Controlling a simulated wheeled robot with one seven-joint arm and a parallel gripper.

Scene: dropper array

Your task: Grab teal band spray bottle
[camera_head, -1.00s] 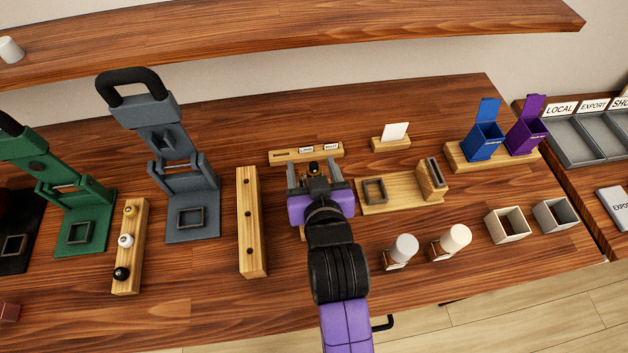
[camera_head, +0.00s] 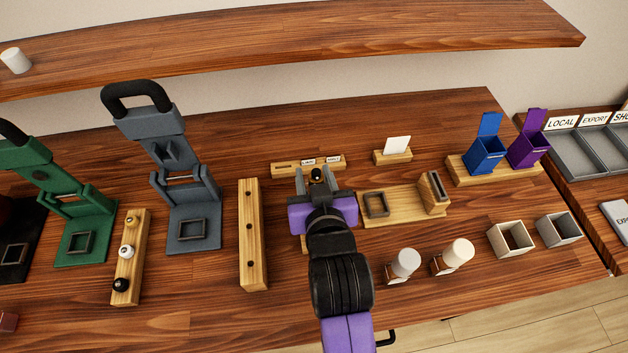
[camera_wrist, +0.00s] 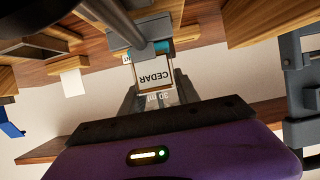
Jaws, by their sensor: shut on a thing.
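The teal band spray bottle shows in the wrist view with a white label reading CEDAR (camera_wrist: 153,80) and a teal band (camera_wrist: 162,47) at its edge. In the head view only its dark top (camera_head: 316,174) shows; my gripper hides the rest. My gripper (camera_head: 317,183) is shut on the bottle, with a finger on either side of it. Whether the bottle touches the bench is hidden.
A wooden strip with small labels (camera_head: 287,168) stands just behind. A wooden block with holes (camera_head: 250,240) is to the left, a wooden base with a square frame (camera_head: 405,207) to the right. Two white-capped bottles (camera_head: 404,263) (camera_head: 459,254) stand at the front right.

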